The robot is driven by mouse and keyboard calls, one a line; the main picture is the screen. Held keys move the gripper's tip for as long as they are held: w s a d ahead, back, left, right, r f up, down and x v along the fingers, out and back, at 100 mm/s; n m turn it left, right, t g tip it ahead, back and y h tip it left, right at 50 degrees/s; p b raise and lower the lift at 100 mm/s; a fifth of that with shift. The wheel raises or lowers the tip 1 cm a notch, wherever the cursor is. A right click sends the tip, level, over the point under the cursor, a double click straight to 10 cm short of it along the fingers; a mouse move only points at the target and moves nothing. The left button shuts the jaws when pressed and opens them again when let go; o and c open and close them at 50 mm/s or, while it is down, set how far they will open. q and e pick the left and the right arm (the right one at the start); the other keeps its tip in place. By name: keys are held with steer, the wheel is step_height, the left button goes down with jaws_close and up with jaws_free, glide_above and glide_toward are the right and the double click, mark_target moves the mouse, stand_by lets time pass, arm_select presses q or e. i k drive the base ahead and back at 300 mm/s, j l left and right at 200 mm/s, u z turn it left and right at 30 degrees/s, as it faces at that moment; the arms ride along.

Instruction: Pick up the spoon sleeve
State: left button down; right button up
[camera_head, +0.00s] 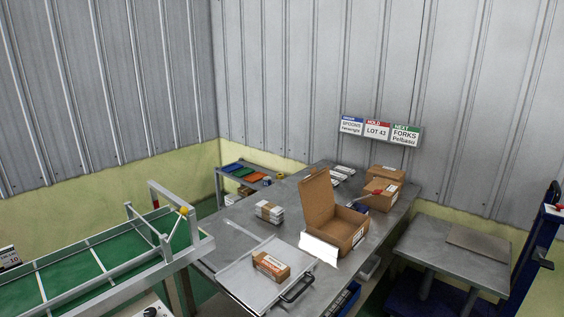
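A small brown printed packet (272,265) lies on a light grey tray (238,275) at the table's front. A white bundle with a brown band (269,211) lies farther back on the grey metal table (238,240). Several slim white packs (342,173) lie near the table's far end. The print is too small to tell which of these is the spoon sleeve. Neither of my grippers shows in the head view.
An open cardboard box (341,233) stands right of the tray, with a white sheet (319,250) at its front. Brown cartons (381,198) stand behind it. A green-belted conveyor (75,277) is at left. A grey cart (462,262) stands at right. Signs (377,129) hang on the wall.

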mark_target(277, 270)
steer(key=u, duration=0.8)
steer(key=i+l+u, duration=0.15)
steer(key=l+u, duration=0.55)
steer(key=l, duration=0.15)
steer(key=i+l+u, duration=0.1)
steer(key=l+u, duration=0.25)
steer(key=l, duration=0.1)
